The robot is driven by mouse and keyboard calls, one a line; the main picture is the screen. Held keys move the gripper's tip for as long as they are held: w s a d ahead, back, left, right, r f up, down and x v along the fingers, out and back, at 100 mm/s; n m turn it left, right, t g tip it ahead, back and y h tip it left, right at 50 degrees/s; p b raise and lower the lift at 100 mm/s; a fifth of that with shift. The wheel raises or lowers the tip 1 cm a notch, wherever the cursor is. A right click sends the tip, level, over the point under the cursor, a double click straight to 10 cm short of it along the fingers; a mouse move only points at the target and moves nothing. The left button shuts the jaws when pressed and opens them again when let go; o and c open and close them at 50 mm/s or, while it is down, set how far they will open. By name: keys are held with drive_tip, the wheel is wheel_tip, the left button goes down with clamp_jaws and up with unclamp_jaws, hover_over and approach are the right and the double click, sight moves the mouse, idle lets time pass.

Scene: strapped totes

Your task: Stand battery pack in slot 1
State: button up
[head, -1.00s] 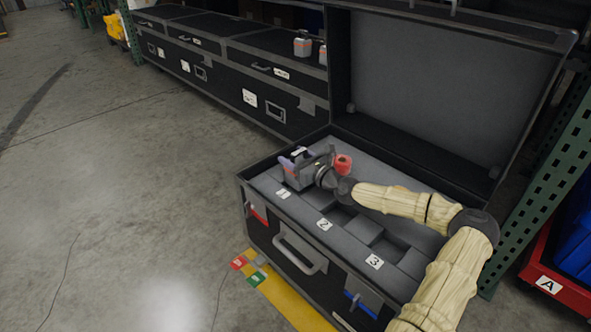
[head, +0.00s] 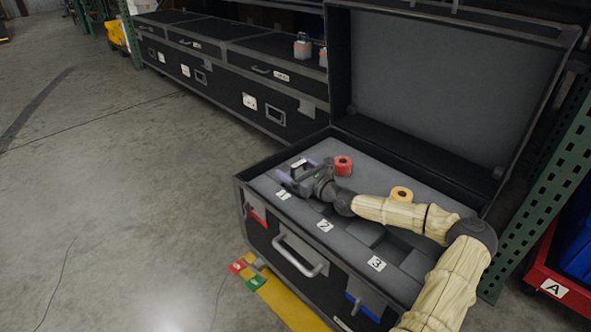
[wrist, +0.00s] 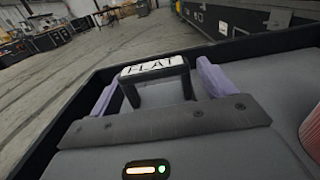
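The fingers appear open, with narrow gaps beside the handle. The pack's lower part is hidden, so its depth in the slot cannot be seen.
A red roll (head: 343,166) and a yellow roll (head: 401,195) lie on the foam behind my arm. The raised lid (head: 440,90) stands at the back. Black cases (head: 225,75) with orange-and-grey packs (head: 302,46) stand behind. The floor at left is clear.

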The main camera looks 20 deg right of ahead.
drive_tip(key=shift+r, duration=0.2)
drive_tip(key=p+v, duration=0.3)
drive_tip(key=v, duration=0.4)
drive_tip(key=shift+s, duration=0.25)
drive_tip(key=shift+f, duration=0.1)
drive_tip(key=shift+w+d, duration=0.1)
drive_tip(key=shift+w, duration=0.05)
drive_tip(key=shift+d, duration=0.2)
drive_tip(key=shift+a, duration=0.4)
drive_tip(key=shift+s+d, duration=0.2)
